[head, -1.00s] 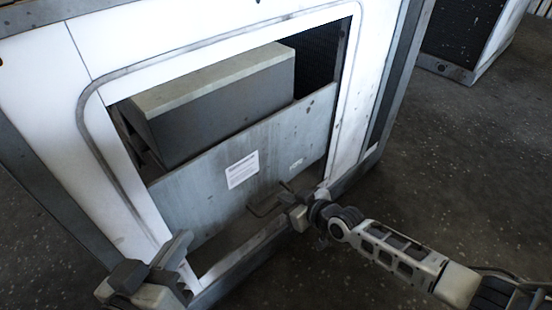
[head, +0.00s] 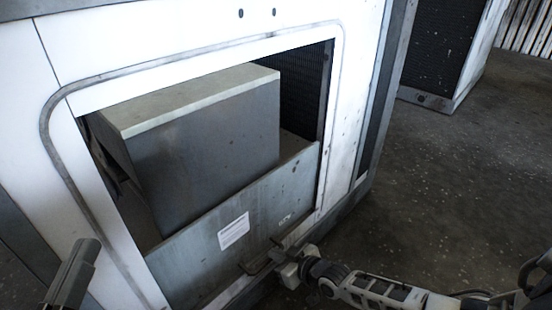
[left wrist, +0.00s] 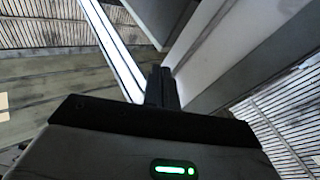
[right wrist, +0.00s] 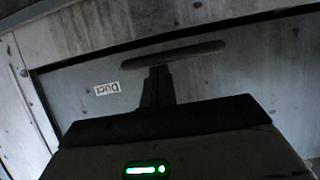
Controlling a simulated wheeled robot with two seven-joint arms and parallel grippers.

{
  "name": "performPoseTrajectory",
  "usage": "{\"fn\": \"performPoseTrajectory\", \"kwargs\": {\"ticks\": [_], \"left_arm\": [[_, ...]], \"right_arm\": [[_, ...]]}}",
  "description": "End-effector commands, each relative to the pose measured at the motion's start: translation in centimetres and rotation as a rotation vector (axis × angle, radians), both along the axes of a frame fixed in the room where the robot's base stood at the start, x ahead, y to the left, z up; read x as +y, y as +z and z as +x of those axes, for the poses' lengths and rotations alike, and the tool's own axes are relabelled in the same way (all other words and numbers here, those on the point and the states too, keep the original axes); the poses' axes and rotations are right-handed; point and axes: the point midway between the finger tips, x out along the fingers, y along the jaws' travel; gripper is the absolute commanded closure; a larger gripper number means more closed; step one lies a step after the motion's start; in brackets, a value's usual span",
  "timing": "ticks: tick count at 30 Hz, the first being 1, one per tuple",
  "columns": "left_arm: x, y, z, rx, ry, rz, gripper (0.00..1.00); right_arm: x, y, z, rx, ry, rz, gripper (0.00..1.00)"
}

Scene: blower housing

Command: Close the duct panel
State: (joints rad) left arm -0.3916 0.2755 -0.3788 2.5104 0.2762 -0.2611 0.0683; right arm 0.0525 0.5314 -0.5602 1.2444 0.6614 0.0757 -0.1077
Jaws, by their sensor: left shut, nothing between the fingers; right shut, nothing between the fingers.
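The duct panel (head: 190,262) is a grey sheet with a white label, across the lower part of the opening in the white housing (head: 60,90). Above its top edge a grey box (head: 205,130) shows inside. A bar handle (head: 258,265) is low on the panel; it also shows in the right wrist view (right wrist: 195,53) beside an upside-down "Duct" label (right wrist: 107,89). My right gripper (head: 285,262) is shut and empty, its fingertips at the handle; I cannot tell whether they touch. My left gripper (head: 85,250) is shut and empty, in front of the housing's lower left; it also shows in the left wrist view (left wrist: 160,80).
A raised rim (head: 70,185) runs around the opening. A second dark-grilled unit (head: 440,60) stands at the back right. The speckled dark floor (head: 440,190) is clear to the right of the housing.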

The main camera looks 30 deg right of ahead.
Motion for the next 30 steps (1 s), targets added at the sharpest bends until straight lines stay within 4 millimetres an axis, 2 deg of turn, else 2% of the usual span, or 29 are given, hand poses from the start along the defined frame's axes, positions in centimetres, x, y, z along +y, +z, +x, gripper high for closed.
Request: {"fn": "performPoseTrajectory", "kwargs": {"ticks": [1,6,8,12,15,18,24,30], "left_arm": [[0.0,-0.1,0.0,0.0,0.0,0.0,1.0],[-0.1,0.0,-0.1,0.034,-0.008,-0.009,1.0],[-0.2,-1.2,-0.4,0.124,-0.014,-0.03,1.0],[-0.6,-3.2,-1.8,0.343,-0.042,-0.08,1.0],[-0.6,-4.2,-2.4,0.432,-0.031,-0.029,1.0],[-0.3,-4.7,-2.3,0.433,-0.008,0.048,1.0],[0.4,-5.5,-2.4,0.445,0.024,0.162,1.0],[0.7,-6.1,-2.6,0.453,0.038,0.219,1.0]], "right_arm": [[-0.1,-0.6,-0.4,0.017,0.001,-0.005,1.0],[0.0,-0.1,-0.4,0.018,0.001,-0.005,1.0],[0.0,0.5,-0.3,0.017,0.001,-0.005,1.0],[0.1,2.9,0.0,0.01,0.0,-0.002,1.0],[0.1,5.2,0.0,0.007,-0.001,-0.003,1.0],[-0.7,5.8,-2.6,0.01,0.0,-0.003,1.0],[-1.9,7.5,-6.1,0.005,-0.001,-0.001,1.0],[-2.5,8.2,-7.9,0.001,0.0,-0.002,1.0]]}}
